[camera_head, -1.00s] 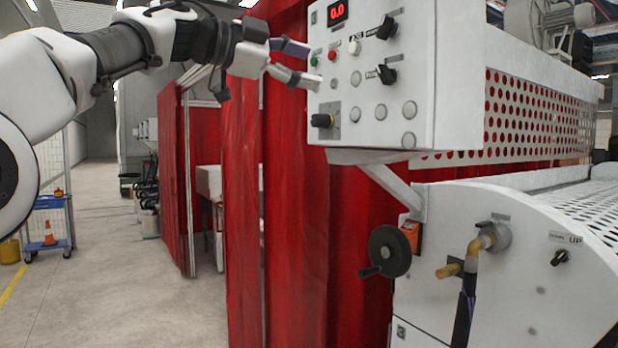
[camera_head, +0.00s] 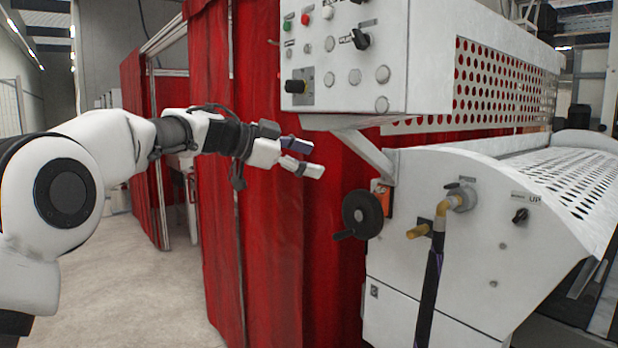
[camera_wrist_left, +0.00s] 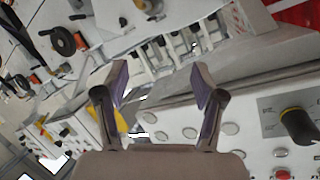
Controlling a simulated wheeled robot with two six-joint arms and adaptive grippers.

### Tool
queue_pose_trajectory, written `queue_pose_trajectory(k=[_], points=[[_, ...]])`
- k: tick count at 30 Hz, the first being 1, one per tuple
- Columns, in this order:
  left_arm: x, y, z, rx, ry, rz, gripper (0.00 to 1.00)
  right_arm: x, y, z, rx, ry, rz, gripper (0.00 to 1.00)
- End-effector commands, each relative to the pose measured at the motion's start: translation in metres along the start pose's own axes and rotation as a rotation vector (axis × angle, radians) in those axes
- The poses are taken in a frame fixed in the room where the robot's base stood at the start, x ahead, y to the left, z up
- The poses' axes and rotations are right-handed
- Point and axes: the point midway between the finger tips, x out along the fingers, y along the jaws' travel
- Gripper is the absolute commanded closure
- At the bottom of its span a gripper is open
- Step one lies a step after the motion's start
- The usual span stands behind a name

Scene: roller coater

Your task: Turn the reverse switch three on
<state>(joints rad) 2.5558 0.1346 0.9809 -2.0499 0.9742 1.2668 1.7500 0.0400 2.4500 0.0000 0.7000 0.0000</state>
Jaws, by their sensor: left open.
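A white control box (camera_head: 430,60) carries several rotary switches. One black switch (camera_head: 297,86) sits on a grey plate at its lower left; it shows large with a yellow mark in the left wrist view (camera_wrist_left: 297,124). Another black switch (camera_head: 361,38) is higher up, and a small one (camera_head: 520,215) is on the lower machine body. Their labels are too small to read, so I cannot tell which is reverse switch three. My left gripper (camera_head: 310,158) is open and empty, below the box's lower left corner, apart from every switch. My right gripper is not in view.
A black handwheel (camera_head: 362,214) and a brass pipe fitting (camera_head: 460,198) stick out below the box. A bracket (camera_head: 365,150) supports the box. Red curtains (camera_head: 270,220) hang behind my gripper. Bare floor (camera_head: 140,300) lies at the lower left.

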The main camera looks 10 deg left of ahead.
Motion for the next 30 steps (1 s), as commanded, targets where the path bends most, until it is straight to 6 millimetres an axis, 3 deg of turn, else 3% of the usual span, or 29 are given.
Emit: queue_pose_trajectory(k=[6, 17, 20, 23, 25, 30], points=[[0.019, 0.012, 0.026, -0.058, -0.002, 0.028, 0.31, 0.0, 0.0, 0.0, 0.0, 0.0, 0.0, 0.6], [0.022, 0.015, 0.031, -0.069, -0.002, 0.033, 0.31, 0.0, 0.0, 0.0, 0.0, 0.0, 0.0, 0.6], [0.03, 0.019, 0.046, -0.086, -0.014, 0.045, 0.31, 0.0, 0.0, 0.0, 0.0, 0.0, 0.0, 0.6], [0.055, 0.034, 0.089, -0.135, -0.048, 0.085, 0.31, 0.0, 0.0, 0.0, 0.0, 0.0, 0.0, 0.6], [0.078, 0.059, 0.133, -0.198, -0.088, 0.136, 0.31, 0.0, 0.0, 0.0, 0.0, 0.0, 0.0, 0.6], [0.127, 0.159, 0.245, -0.524, -0.139, 0.248, 0.31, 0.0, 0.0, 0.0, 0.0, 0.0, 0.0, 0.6]])
